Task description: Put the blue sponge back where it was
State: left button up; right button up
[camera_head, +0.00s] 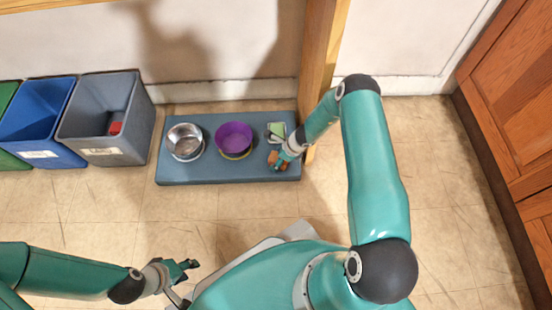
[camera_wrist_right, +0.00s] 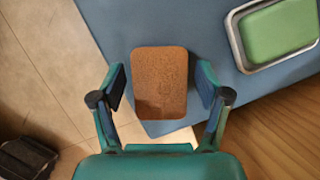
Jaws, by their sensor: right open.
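I see no blue sponge in either view. A brown sponge-like block (camera_wrist_right: 161,82) lies between the fingers of my right gripper (camera_wrist_right: 160,88), which is open with a gap on each side. In the head view the same block (camera_head: 273,158) shows at the right end of the blue mat (camera_head: 208,172), partly covered by my right gripper (camera_head: 281,161). A green sponge (camera_wrist_right: 280,32) sits in a metal-rimmed dish (camera_wrist_right: 237,42) just beyond it. My left gripper (camera_head: 184,268) hangs over the floor at lower left, with no object seen in it; its finger gap is unclear.
A metal bowl (camera_head: 185,138) and a purple bowl (camera_head: 234,138) stand on the mat. A grey bin (camera_head: 83,130) with a red item (camera_head: 115,128) inside and a blue bin (camera_head: 38,120) stand to the left. A wooden post (camera_head: 318,60) rises beside the mat's right end.

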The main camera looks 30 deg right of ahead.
jog(key=p+v, duration=0.4)
jog(key=v, duration=0.6)
jog(key=s+a+r+n+g, duration=0.1)
jog(key=s+a+r+n, duration=0.1)
jog(key=s+a+n, duration=0.3)
jog(key=s+a+r+n+g, duration=0.1)
jog(key=s+a+r+n, duration=0.2)
jog(key=s+a+n, duration=0.3)
jog(key=s+a+r+n+g+y, duration=0.1)
jog(key=s+a+r+n, duration=0.2)
jog(key=s+a+n, duration=0.3)
jog(key=a+n, duration=0.4)
jog(key=n, duration=0.5)
jog(key=shift+a+n, duration=0.4)
jog(key=shift+s, duration=0.1)
notch_tip(320, 180, up, 38)
jog(key=p, duration=3.8)
